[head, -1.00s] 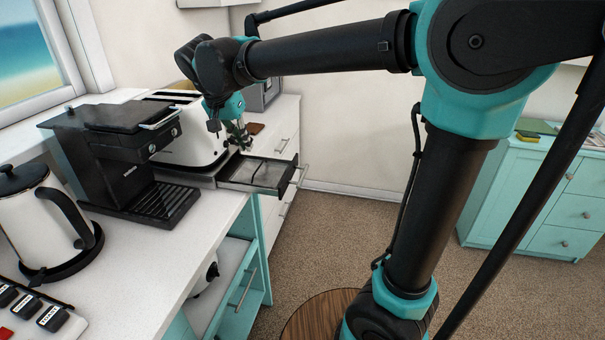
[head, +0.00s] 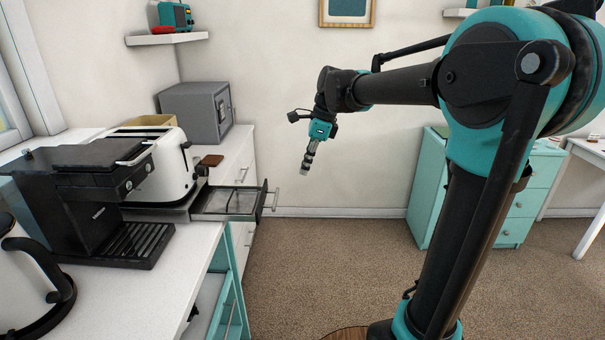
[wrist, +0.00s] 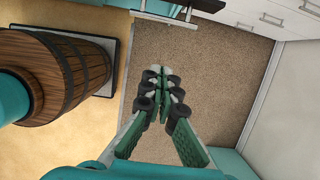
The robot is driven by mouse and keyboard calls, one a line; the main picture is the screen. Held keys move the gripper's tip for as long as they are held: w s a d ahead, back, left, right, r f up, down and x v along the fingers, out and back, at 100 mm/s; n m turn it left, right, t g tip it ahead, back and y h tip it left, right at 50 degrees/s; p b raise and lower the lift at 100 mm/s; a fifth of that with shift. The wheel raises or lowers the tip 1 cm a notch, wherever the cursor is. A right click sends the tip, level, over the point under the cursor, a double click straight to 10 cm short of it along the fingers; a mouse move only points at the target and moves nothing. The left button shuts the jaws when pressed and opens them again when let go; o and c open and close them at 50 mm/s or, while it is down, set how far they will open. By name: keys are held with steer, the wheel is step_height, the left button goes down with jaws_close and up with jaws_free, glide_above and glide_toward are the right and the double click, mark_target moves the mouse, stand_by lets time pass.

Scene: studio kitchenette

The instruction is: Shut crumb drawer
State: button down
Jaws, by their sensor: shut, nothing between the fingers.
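The crumb drawer (head: 229,202) is a shallow dark tray under the white toaster (head: 167,168). It stands pulled out to the right, past the counter edge, with its dark front and handle (head: 275,199) outermost. My gripper (head: 307,168) is shut and empty, pointing down, to the right of the drawer front and clear of it. In the wrist view the gripper's fingertips (wrist: 165,75) meet above the carpet. A dark tray edge with a light handle, apparently the drawer (wrist: 94,14), shows there at the top, cut off by the frame.
A black coffee machine (head: 95,205) and a kettle (head: 30,290) stand left of the toaster. A grey safe (head: 197,112) stands behind it. A brown item (head: 213,160) lies near the drawer. Open carpet (head: 330,250) lies right of the counter.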

steer(key=a+f, duration=0.6)
steer(key=f, duration=0.2)
steer(key=shift+a+f, duration=0.25)
steer(key=shift+f, duration=0.05)
steer(key=shift+w+a, duration=0.1)
steer(key=a, duration=2)
steer(key=shift+w, duration=0.35)
steer(key=shift+d, duration=0.1)
